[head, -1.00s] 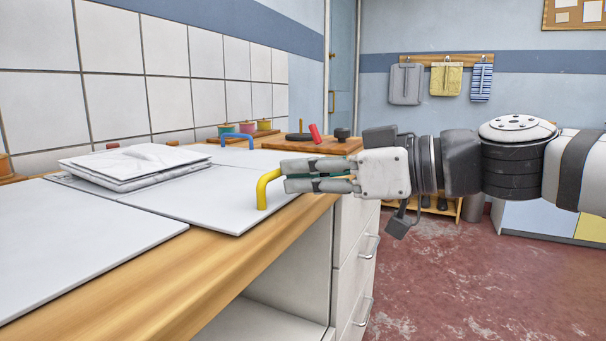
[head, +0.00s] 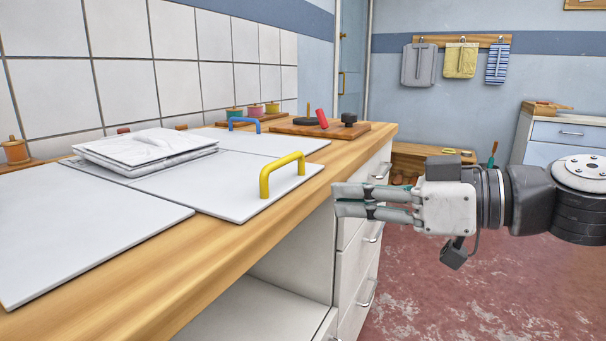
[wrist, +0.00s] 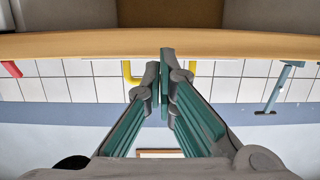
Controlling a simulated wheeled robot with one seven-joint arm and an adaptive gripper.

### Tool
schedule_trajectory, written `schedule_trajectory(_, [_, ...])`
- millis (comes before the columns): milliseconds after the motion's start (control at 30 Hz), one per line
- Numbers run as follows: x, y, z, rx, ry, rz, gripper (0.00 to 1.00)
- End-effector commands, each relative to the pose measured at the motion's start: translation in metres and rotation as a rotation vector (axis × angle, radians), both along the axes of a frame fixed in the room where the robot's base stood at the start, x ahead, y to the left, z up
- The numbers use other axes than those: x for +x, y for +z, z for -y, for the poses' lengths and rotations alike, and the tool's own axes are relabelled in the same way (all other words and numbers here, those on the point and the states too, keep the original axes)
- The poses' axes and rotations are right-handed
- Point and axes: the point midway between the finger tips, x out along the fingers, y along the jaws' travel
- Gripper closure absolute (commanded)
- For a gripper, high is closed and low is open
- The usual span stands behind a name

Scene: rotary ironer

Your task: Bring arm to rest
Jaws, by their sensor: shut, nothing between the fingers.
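My gripper (head: 338,200) is shut and empty. It points left in the head view, beside the front edge of the wooden counter (head: 228,240) and in front of the drawers. It is apart from the yellow handle (head: 283,172), which stands on a flat white board to its left. In the wrist view the two fingertips (wrist: 165,62) meet in the middle, and parts of the yellow handle (wrist: 130,75) show behind them.
Folded white cloth (head: 145,148) lies on the white boards. A blue handle (head: 243,122), a wooden board with a red-handled item (head: 321,118) and thread spools (head: 254,111) stand farther back. White drawers (head: 362,240) sit under the counter. Red floor (head: 480,290) on the right is open.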

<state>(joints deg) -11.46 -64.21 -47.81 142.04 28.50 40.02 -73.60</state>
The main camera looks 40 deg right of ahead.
Motion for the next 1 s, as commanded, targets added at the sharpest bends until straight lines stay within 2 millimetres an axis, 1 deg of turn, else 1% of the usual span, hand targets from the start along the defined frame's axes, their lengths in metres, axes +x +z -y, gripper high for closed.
schedule_trajectory(267, [-0.001, -0.002, -0.002, -0.001, 0.004, -0.008, 1.0])
schedule_trajectory(367, [-0.001, -0.007, -0.019, -0.009, 0.03, -0.069, 1.0])
schedule_trajectory(400, [-0.002, -0.012, -0.03, -0.012, 0.047, -0.115, 1.0])
schedule_trajectory(467, [-0.005, -0.023, -0.052, -0.02, 0.076, -0.213, 1.0])
schedule_trajectory(500, [-0.009, -0.032, -0.067, -0.028, 0.089, -0.293, 1.0])
schedule_trajectory(567, [-0.016, -0.05, -0.088, -0.043, 0.099, -0.432, 1.0])
schedule_trajectory(600, [-0.022, -0.063, -0.099, -0.055, 0.093, -0.53, 1.0])
schedule_trajectory(700, [-0.04, -0.093, -0.119, -0.088, 0.048, -0.764, 1.0])
schedule_trajectory(800, [-0.059, -0.115, -0.128, -0.126, -0.029, -0.955, 1.0])
schedule_trajectory(900, [-0.076, -0.131, -0.13, -0.166, -0.121, -1.108, 1.0])
schedule_trajectory(1000, [-0.092, -0.143, -0.128, -0.209, -0.224, -1.232, 1.0])
